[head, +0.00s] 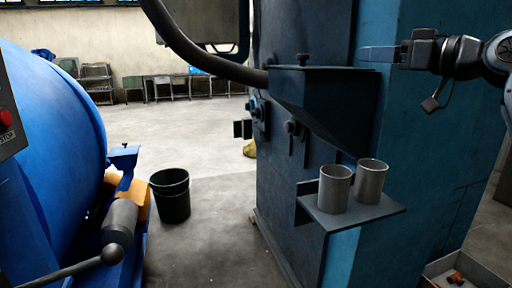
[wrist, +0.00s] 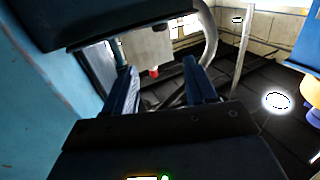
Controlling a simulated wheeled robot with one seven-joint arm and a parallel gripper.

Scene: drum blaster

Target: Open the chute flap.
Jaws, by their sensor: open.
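A dark blue chute (head: 325,105) sticks out from the side of the tall blue cabinet. Its top is covered by a flat flap (head: 335,69) with a small knob (head: 302,60) near its left end. The flap looks shut. My gripper (head: 366,54) is to the right of the knob, a little above the flap's level, pointing left. In the wrist view, its two blue fingers (wrist: 160,78) are apart with nothing between them. A dark slab-like part shows at the top left of the wrist view; I cannot tell for sure which part it is.
Two grey cups (head: 334,188) (head: 371,181) stand on a small shelf (head: 390,209) below. A blue drum (head: 50,130) and a black bucket (head: 172,197) are at left. Open floor lies between.

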